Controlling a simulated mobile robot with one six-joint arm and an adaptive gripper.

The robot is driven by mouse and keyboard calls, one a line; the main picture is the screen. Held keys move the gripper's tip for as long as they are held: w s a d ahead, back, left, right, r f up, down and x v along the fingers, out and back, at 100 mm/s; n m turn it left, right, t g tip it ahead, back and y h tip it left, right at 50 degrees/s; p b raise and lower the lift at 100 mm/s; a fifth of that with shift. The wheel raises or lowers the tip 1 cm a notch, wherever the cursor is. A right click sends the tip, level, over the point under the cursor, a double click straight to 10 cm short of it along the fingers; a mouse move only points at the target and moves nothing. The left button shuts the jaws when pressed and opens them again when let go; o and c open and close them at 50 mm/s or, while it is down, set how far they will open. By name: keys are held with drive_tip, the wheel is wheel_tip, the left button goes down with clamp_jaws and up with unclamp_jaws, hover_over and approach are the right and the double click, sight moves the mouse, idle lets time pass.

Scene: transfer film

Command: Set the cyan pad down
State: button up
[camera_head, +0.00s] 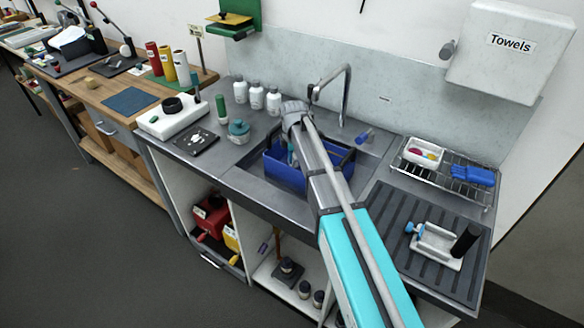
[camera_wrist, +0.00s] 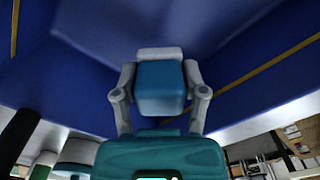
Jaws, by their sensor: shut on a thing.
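The cyan pad (camera_wrist: 160,88) is between the two grey fingers of my gripper (camera_wrist: 160,76), which is shut on it, in the wrist view. Blue walls of the tub (camera_wrist: 90,85) surround the pad and fingers there. In the head view, the blue tub (camera_head: 284,174) sits in the sink, and my gripper (camera_head: 292,155) reaches down into it from the wrist. My arm hides part of the tub. Only a small bit of cyan shows at the gripper there. Whether the pad touches the tub floor cannot be told.
The faucet (camera_head: 345,90) rises behind my wrist. White bottles (camera_head: 256,96) and a teal jar (camera_head: 238,132) stand left of the sink. A wire rack (camera_head: 445,172) and a ribbed drainboard (camera_head: 395,215) with a white holder (camera_head: 437,245) lie to the right.

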drive_tip(key=shift+w+a+f+b, duration=0.3)
drive_tip(key=shift+w+f+b, duration=0.1)
drive_tip(key=shift+f+b, duration=1.6)
drive_tip(key=shift+f, duration=0.05)
drive_tip(key=shift+f, duration=0.15)
drive_tip(key=o, duration=1)
drive_tip(key=shift+r, duration=0.2)
wheel_tip(320, 180, up, 12)
drive_tip(key=p, duration=1.2)
drive_tip(key=shift+s+d, duration=0.1)
